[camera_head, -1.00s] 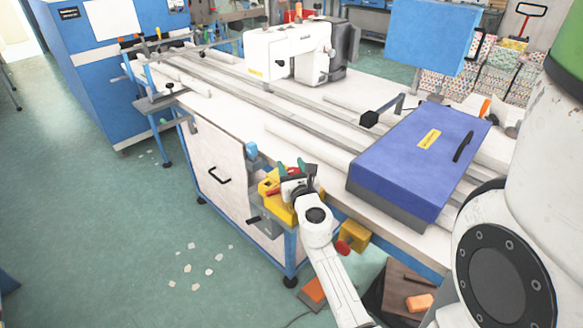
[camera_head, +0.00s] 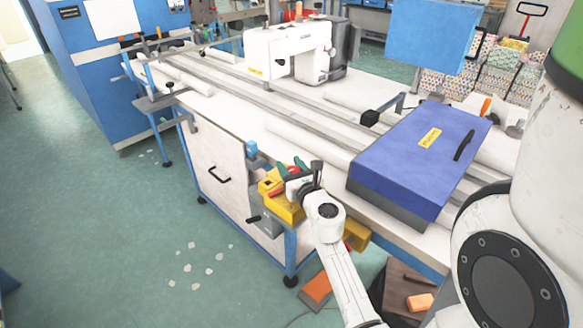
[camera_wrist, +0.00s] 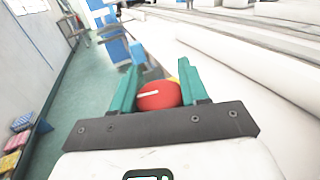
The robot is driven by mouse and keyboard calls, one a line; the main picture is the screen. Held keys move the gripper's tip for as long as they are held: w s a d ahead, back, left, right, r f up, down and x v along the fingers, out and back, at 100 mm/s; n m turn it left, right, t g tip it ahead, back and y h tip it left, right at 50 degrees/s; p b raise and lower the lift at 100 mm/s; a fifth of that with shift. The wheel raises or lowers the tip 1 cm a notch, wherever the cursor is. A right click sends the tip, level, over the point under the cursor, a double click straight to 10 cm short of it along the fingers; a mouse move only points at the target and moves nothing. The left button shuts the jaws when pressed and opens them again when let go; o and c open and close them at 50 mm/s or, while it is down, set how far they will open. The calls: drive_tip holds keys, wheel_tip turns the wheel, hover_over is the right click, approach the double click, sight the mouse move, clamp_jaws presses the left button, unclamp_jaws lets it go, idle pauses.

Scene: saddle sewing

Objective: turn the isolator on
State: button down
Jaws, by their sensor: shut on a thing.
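The isolator is a yellow box (camera_head: 287,211) on the near corner of the sewing table's frame, partly hidden by my gripper. Its round red knob (camera_wrist: 160,97) with a white line mark shows in the wrist view; the line lies close to level, tilted slightly. My gripper (camera_head: 290,168) has its green fingers on either side of the knob and is shut on it. The fingers also show in the wrist view (camera_wrist: 159,80). The knob's far side and most of the box are hidden in the wrist view.
A blue-purple case (camera_head: 405,165) lies on the white table to the right of my gripper. Another yellow box (camera_head: 356,235) hangs under the table edge behind my arm. A small blue box (camera_head: 251,150) is at the table edge. The green floor at left is mostly clear.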

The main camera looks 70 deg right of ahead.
drive_tip(key=shift+w+a+r+n+t+y, duration=0.1)
drive_tip(key=shift+n+t+y, duration=0.6)
drive_tip(key=shift+y, duration=0.05)
drive_tip(key=shift+w+a+r+n+t+y, duration=0.1)
drive_tip(key=shift+n+t+y, duration=0.6)
drive_tip(key=shift+y, duration=0.05)
drive_tip(key=c, duration=0.6)
unclamp_jaws()
drive_tip(key=shift+f, duration=0.1)
drive_tip(key=shift+s+a+f, duration=0.1)
drive_tip(key=shift+s+a, duration=0.2)
drive_tip(key=shift+s, duration=0.1)
drive_tip(key=b+v, duration=0.1)
drive_tip(key=v, duration=0.9)
drive_tip(key=shift+d, duration=0.1)
